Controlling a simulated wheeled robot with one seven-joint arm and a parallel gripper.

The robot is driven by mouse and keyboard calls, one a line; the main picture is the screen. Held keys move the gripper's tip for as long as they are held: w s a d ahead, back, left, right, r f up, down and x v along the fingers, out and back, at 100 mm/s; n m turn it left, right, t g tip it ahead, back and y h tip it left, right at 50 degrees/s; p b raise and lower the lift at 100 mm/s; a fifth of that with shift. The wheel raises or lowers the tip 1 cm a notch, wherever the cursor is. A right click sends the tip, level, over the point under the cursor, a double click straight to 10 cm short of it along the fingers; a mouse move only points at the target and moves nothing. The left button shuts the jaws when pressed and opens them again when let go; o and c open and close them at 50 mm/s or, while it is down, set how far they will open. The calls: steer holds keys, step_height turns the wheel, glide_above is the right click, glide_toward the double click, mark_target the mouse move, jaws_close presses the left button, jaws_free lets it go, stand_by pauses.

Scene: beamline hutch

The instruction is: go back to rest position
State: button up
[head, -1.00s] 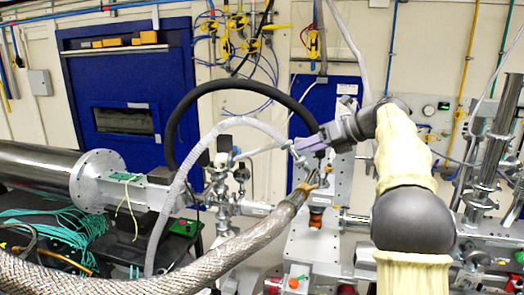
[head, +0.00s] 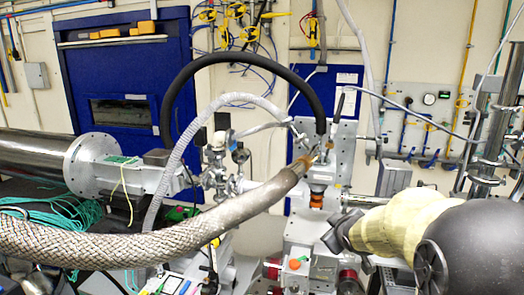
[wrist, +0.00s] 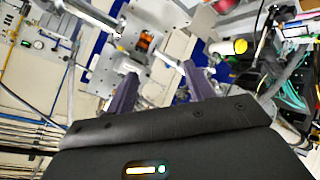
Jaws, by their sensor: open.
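My gripper (wrist: 162,76) shows in the wrist view with its two purple fingers spread apart and nothing between them. In the head view my arm comes in from the lower right, in its cream cover, and its dark wrist end (head: 342,234) is low, right of the beamline stand. The fingers cannot be made out in the head view. The wrist view is tilted and shows the metal stand with an orange-brown part (wrist: 147,40) beyond the fingers.
A thick braided metal hose (head: 150,232) crosses the front left. A black hose (head: 205,62) arches over the steel equipment. The orange-ringed fitting (head: 317,198) stands just left of my arm. A blue door (head: 130,85) is in the back wall. A steel pipe (head: 35,160) lies at left.

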steer(key=s+a+f+m+g+b, duration=0.1)
steer(key=s+a+f+m+g, duration=0.1)
steer(key=s+f, duration=0.6)
steer(key=s+a+f+m+g+b, duration=0.1)
steer(key=s+a+f+m+g, duration=0.1)
steer(key=s+f+m+g, duration=0.3)
steer(key=s+f+g, duration=0.1)
steer(key=s+f, duration=0.3)
steer(key=s, duration=0.6)
steer(key=shift+a+m+y+b, duration=0.2)
steer(key=shift+m+y+b, duration=0.1)
steer(key=shift+b, duration=0.1)
steer(key=shift+d+f, duration=0.1)
